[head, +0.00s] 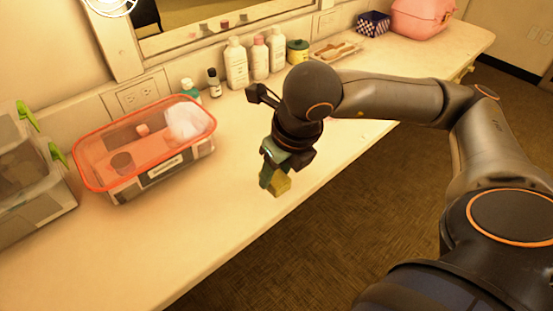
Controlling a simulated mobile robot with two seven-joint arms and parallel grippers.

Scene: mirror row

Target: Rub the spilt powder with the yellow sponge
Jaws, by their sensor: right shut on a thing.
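My right gripper (271,172) reaches in from the right over the counter. It is shut on the yellow sponge (280,185), which shows below its fingers near the counter's front edge. I cannot tell whether the sponge touches the counter or hangs just above it. The spilt powder cannot be made out; my right arm and gripper hide part of the counter. My left gripper is not in view.
The pale counter (215,225) is clear in front. A red-rimmed clear box (180,163) stands left, beside a grey lidded box (35,185). Several bottles (236,65) and a small tray (335,50) line the back. A pink case (420,18) stands far right.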

